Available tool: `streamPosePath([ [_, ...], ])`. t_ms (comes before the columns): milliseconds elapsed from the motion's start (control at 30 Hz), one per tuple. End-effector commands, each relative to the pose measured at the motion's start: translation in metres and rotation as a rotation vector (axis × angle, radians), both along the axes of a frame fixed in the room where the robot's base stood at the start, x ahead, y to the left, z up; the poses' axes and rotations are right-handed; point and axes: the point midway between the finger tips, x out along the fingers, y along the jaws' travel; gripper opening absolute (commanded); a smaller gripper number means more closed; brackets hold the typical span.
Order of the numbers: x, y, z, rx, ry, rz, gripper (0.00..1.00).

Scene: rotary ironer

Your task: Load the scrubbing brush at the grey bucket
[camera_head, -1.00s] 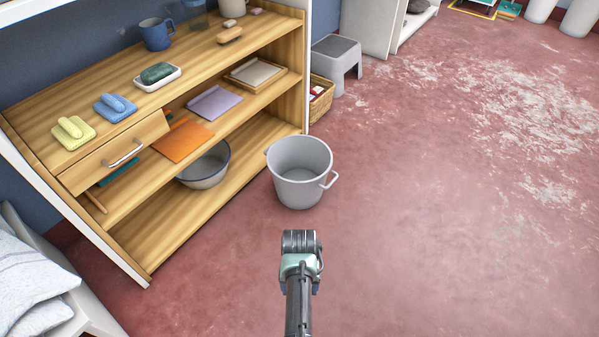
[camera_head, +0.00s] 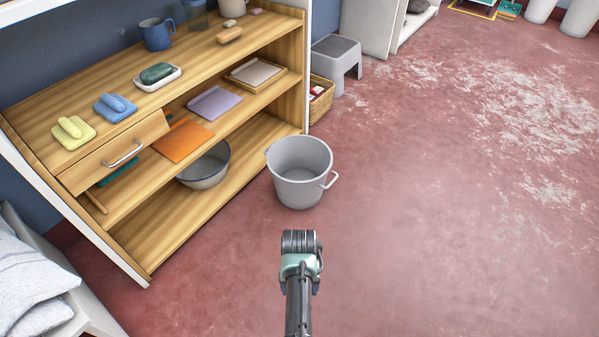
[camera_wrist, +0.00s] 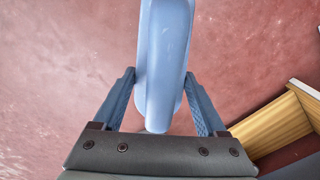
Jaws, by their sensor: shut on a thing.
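The grey bucket (camera_head: 299,172) stands upright on the red floor beside the shelf unit, its handle to the right; its visible inside looks empty. My arm reaches to just in front of the bucket in the head view, where my gripper's fingers are hidden. In the wrist view my gripper (camera_wrist: 159,78) is shut on a long, smooth, light blue object (camera_wrist: 165,40) between its two blue fingers. No bristles show on it, so I cannot tell for certain that it is the scrubbing brush. Its far end runs out of the picture.
A grey step stool (camera_head: 337,60) stands behind. The floor to the right is clear.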

Motion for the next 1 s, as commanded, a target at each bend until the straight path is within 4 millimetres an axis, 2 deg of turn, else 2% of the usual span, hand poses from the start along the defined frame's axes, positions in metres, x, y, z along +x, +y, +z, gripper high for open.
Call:
streamPosePath([
  [400, 0.000, 0.000, 0.002, 0.000, -0.001, 0.000, 0.30],
  [800, 0.000, 0.000, 0.038, 0.000, -0.001, 0.000, 0.30],
  [1000, 0.000, 0.000, 0.041, 0.000, 0.000, 0.000, 0.30],
])
